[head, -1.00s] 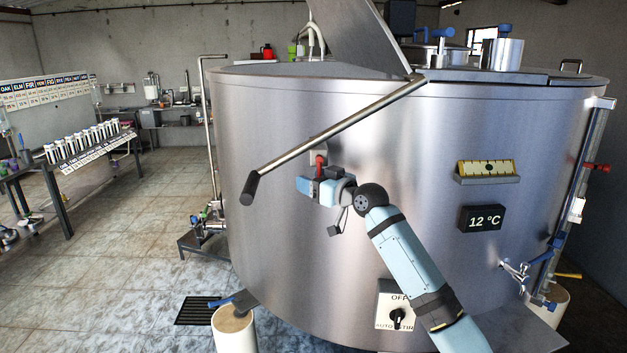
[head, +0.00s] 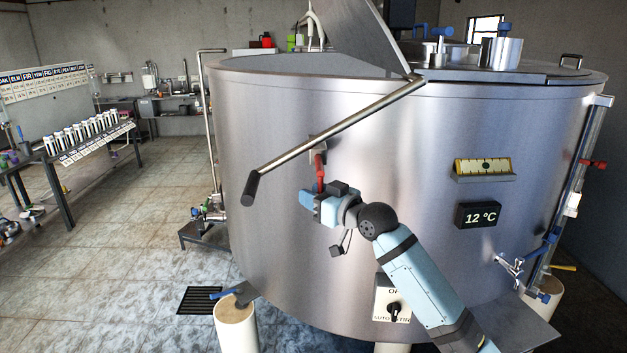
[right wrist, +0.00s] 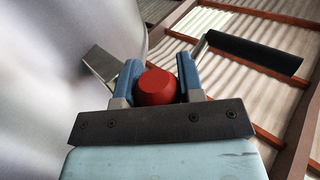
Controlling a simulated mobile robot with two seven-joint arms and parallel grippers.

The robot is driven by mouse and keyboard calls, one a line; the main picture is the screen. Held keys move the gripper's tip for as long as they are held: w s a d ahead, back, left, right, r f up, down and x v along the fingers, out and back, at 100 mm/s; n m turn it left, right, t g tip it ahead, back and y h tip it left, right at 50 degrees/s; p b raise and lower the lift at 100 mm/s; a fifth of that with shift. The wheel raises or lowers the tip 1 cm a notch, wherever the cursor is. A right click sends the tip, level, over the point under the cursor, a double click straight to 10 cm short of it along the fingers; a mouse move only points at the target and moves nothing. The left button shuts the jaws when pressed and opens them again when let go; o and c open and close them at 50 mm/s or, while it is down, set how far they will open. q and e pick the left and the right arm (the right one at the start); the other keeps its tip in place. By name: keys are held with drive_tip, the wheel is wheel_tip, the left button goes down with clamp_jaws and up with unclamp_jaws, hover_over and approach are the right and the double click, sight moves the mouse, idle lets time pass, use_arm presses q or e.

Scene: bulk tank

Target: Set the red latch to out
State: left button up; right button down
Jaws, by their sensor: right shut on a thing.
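The red latch (head: 320,168) is on the front wall of the steel tank, just under the long lid lever. It hangs from a pale bracket (head: 317,143) and shows as a red stem. My right gripper (head: 312,200) is at the lower end of the latch. In the right wrist view the round red end of the latch (right wrist: 157,87) sits between the two blue fingers of my right gripper (right wrist: 158,82), which are shut on it. The bracket also shows at the left in that view. My left gripper is in neither view.
The long lever (head: 335,134) with a black grip (head: 251,187) slants across the tank above my right gripper. The steel tank (head: 270,240) stands close behind the gripper. A temperature display (head: 478,215) and a switch box (head: 390,300) are on the tank wall.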

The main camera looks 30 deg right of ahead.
drive_tip(key=shift+a+f, duration=0.1)
drive_tip(key=shift+f, duration=0.05)
drive_tip(key=c, duration=0.8)
unclamp_jaws()
drive_tip(key=shift+s, duration=0.1)
drive_tip(key=shift+c, duration=0.2)
drive_tip(key=shift+o, duration=0.4)
drive_tip(key=shift+s, duration=0.1)
drive_tip(key=shift+s, duration=0.3)
drive_tip(key=b+v, duration=0.3)
drive_tip(key=v, duration=1)
drive_tip(key=shift+r, duration=0.25)
drive_tip(key=shift+s, duration=0.1)
